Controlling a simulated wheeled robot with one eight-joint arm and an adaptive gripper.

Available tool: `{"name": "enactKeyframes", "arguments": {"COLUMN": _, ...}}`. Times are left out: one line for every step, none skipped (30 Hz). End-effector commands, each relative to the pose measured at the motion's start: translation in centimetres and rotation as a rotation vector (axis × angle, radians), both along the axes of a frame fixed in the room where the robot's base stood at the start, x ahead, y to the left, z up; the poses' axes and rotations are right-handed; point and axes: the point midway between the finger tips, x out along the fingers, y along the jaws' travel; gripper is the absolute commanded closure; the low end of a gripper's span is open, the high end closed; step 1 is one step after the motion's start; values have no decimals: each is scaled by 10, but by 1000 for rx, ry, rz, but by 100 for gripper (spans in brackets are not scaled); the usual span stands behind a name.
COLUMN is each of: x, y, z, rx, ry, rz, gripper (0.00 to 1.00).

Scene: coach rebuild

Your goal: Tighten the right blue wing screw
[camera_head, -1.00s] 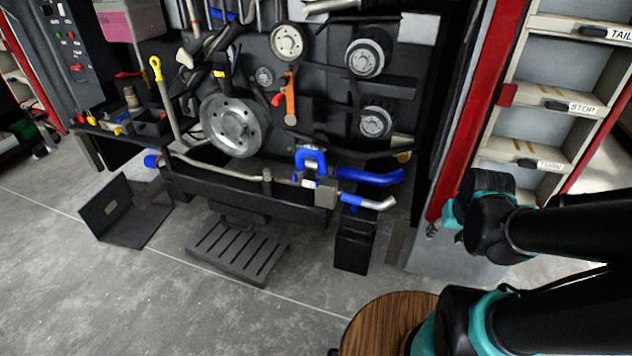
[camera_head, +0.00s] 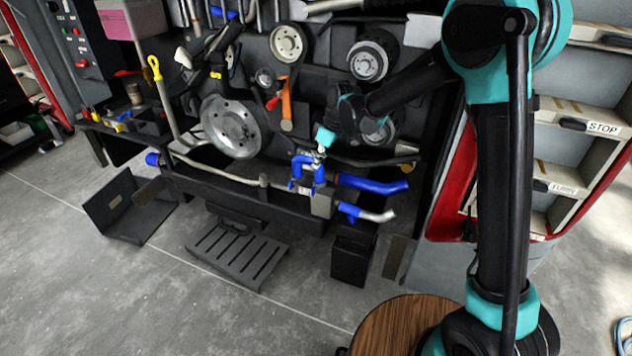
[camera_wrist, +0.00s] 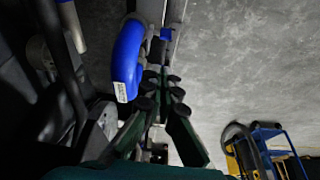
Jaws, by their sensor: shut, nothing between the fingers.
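In the head view, blue parts (camera_head: 303,175) sit on the front bar of the black machine, left of the grey block (camera_head: 322,204). I cannot single out the right blue wing screw there. My gripper (camera_head: 316,158) is at these parts and covers some of them. In the wrist view, my gripper (camera_wrist: 162,78) has its dark fingers shut with nothing between them. A thick blue curved piece (camera_wrist: 127,62) with a white label lies left of the fingertips. A small blue piece (camera_wrist: 167,34), possibly a wing screw, lies just beyond them. I cannot tell whether they touch.
Blue hoses (camera_head: 373,185) stick out right of the grey block. Pulleys (camera_head: 368,60) and a large disc (camera_head: 232,126) are behind. A black bin (camera_head: 353,260) and slatted step (camera_head: 238,252) stand below. The wooden round top (camera_head: 395,325) is near my arm.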

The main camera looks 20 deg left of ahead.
Motion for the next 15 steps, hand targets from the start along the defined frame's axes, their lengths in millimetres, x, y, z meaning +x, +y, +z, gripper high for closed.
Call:
{"name": "enactKeyframes", "arguments": {"x": -2, "y": 14, "z": -3, "rx": 1, "ry": 0, "rz": 33, "gripper": 100}}
{"name": "enactKeyframes", "arguments": {"x": -3, "y": 20, "z": -5, "rx": 2, "ry": 0, "rz": 48, "gripper": 100}}
{"name": "enactKeyframes", "arguments": {"x": -4, "y": 27, "z": -6, "rx": 3, "ry": 1, "rz": 63, "gripper": 100}}
{"name": "enactKeyframes", "arguments": {"x": -5, "y": 30, "z": -7, "rx": 3, "ry": 0, "rz": 71, "gripper": 100}}
{"name": "enactKeyframes", "arguments": {"x": -5, "y": 33, "z": -8, "rx": 3, "ry": 0, "rz": 78, "gripper": 100}}
{"name": "enactKeyframes", "arguments": {"x": -6, "y": 35, "z": -9, "rx": 4, "ry": 0, "rz": 86, "gripper": 100}}
{"name": "enactKeyframes", "arguments": {"x": -6, "y": 37, "z": -10, "rx": 4, "ry": 0, "rz": 89, "gripper": 100}}
{"name": "enactKeyframes", "arguments": {"x": -6, "y": 38, "z": -11, "rx": 4, "ry": 0, "rz": 91, "gripper": 100}}
{"name": "enactKeyframes", "arguments": {"x": -6, "y": 39, "z": -13, "rx": 4, "ry": 0, "rz": 92, "gripper": 100}}
{"name": "enactKeyframes", "arguments": {"x": -6, "y": 40, "z": -15, "rx": 4, "ry": 0, "rz": 92, "gripper": 100}}
{"name": "enactKeyframes", "arguments": {"x": -6, "y": 41, "z": -18, "rx": 4, "ry": -1, "rz": 92, "gripper": 100}}
{"name": "enactKeyframes", "arguments": {"x": -6, "y": 42, "z": -23, "rx": 4, "ry": -1, "rz": 92, "gripper": 100}}
{"name": "enactKeyframes", "arguments": {"x": -6, "y": 44, "z": -27, "rx": 4, "ry": 0, "rz": 91, "gripper": 100}}
{"name": "enactKeyframes", "arguments": {"x": -6, "y": 45, "z": -31, "rx": 4, "ry": 0, "rz": 91, "gripper": 100}}
{"name": "enactKeyframes", "arguments": {"x": -5, "y": 47, "z": -38, "rx": 4, "ry": 0, "rz": 91, "gripper": 100}}
